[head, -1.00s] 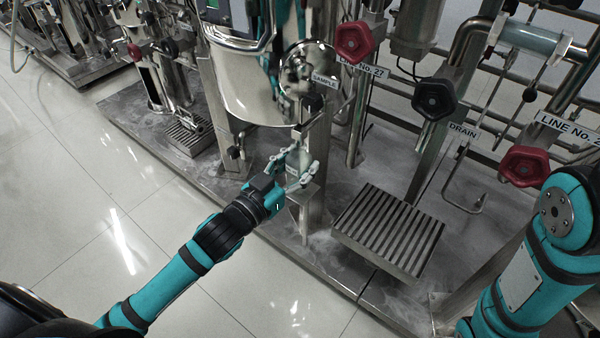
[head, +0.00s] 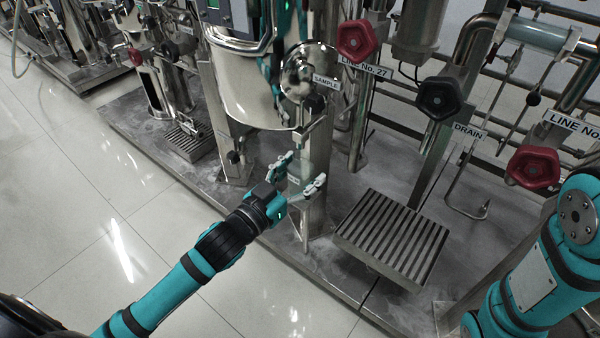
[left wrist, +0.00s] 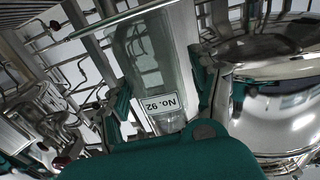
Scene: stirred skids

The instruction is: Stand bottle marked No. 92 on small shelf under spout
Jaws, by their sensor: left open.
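The clear bottle marked No. 92 (left wrist: 150,65) shows large in the left wrist view, its label upside down there. In the head view the bottle (head: 302,166) is faint and see-through, below the spout (head: 311,122) by the SAMPLE sign. My left gripper (head: 300,174) is open, with one finger on either side of the bottle; it also shows in the left wrist view (left wrist: 162,95). The small shelf is largely hidden behind the gripper and bottle, so I cannot make out the bottle's base on it. My right gripper is out of view.
A shiny steel vessel (head: 246,85) stands just behind and left of the spout. A slatted grate (head: 392,235) lies to the right. Red valve knobs (head: 357,40) and a black knob (head: 438,98) stand above it. The floor (head: 90,210) at left is clear.

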